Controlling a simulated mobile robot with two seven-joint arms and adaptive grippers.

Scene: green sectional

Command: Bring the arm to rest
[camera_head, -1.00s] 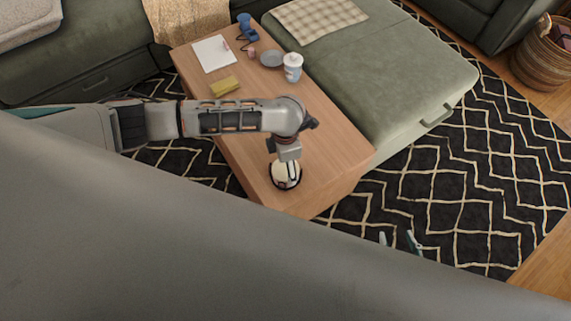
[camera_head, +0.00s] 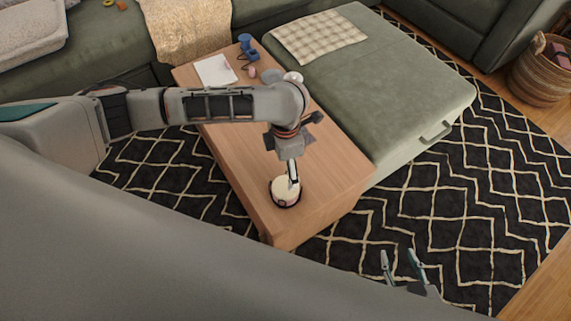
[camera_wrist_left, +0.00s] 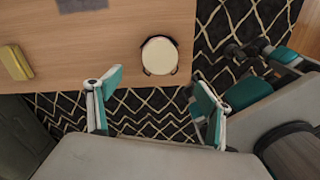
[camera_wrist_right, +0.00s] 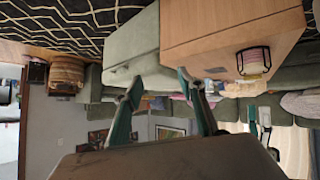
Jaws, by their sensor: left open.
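My left arm reaches over the wooden table (camera_head: 240,168). My left gripper (camera_head: 293,172) points down above a round cream candle-like object in a dark frame (camera_head: 285,192), which stands near the table's front end. In the left wrist view that object (camera_wrist_left: 159,55) lies beyond the two spread fingers (camera_wrist_left: 158,80), with nothing held between them. My right gripper (camera_head: 398,256) is low at the bottom right of the head view, over the rug. Its fingers (camera_wrist_right: 154,78) are apart and empty in the right wrist view.
The green sectional (camera_head: 400,95) borders the table's right side. White paper (camera_head: 215,71) and blue items (camera_head: 247,50) lie at the far end. A yellow block (camera_wrist_left: 15,62) is on the table. A woven basket (camera_head: 540,75) stands far right. The patterned rug (camera_head: 450,200) is open floor.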

